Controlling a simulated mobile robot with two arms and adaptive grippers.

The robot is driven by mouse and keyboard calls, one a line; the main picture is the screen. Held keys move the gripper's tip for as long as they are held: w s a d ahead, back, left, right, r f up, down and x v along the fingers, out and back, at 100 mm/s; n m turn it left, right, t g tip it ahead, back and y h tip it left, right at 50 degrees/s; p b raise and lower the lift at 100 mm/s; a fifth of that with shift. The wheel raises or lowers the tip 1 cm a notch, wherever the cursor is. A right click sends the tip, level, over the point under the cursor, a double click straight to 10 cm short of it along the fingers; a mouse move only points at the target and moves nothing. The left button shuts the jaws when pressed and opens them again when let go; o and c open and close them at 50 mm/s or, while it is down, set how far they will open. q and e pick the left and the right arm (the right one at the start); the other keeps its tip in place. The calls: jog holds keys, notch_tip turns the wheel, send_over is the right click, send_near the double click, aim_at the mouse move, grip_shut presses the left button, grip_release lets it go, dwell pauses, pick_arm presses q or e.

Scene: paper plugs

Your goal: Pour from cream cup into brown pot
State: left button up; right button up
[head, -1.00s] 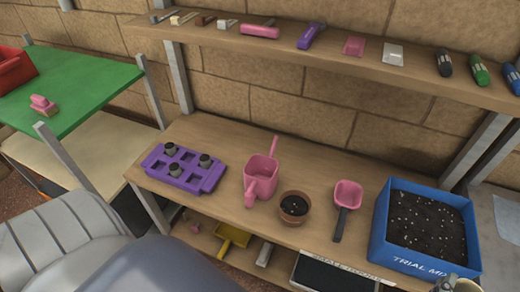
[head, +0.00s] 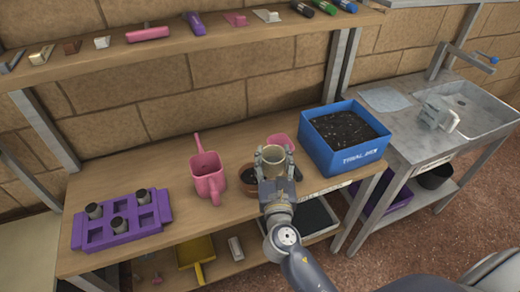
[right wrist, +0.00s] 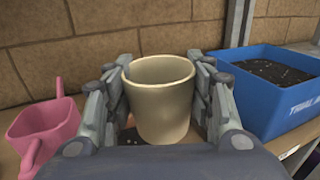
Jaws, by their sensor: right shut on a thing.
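My right gripper (head: 273,158) is shut on the cream cup (head: 276,148) and holds it upright at the front of the bench. In the right wrist view the cup (right wrist: 158,100) sits between both fingers, its inside looking empty as far as I can see. The brown pot (head: 247,178) stands on the bench just behind and left of the gripper, partly hidden by it. Dark soil shows in the pot's opening. In the right wrist view the cup hides nearly all of the pot. My left gripper is not in view.
A pink watering can (head: 208,180) stands left of the pot. A purple tray (head: 107,238) with several grey plugs is farther left. A blue soil box (head: 318,150) is close on the right. A pink scoop (head: 281,140) lies behind the cup. A shelf (head: 200,38) runs above.

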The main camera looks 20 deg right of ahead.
aim_at(264, 154)
jog(key=shift+m+h, duration=0.3)
jog(key=shift+h, duration=0.1)
jog(key=w, duration=0.5)
jog(key=shift+a+f, duration=0.1)
jog(key=shift+a, duration=0.3)
pick_arm(q)
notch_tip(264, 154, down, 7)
jog(key=b, duration=0.6)
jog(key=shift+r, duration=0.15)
pick_arm(e)
notch_tip(264, 154, down, 3)
jog(key=shift+w+f+n, duration=0.1)
jog(key=shift+f+n, duration=0.1)
jog(key=shift+n, duration=0.6)
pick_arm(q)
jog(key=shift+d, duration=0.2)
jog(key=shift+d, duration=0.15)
pick_arm(e)
jog(key=shift+r+n+t, duration=0.15)
jog(key=shift+n+t, duration=0.15)
jog(key=shift+n, duration=0.3)
jog(key=shift+r+n+t, duration=0.2)
jog(key=shift+n+t, duration=0.4)
jog(key=shift+n, duration=0.7)
jog(key=shift+d+n, duration=0.1)
jog(key=shift+n, duration=0.5)
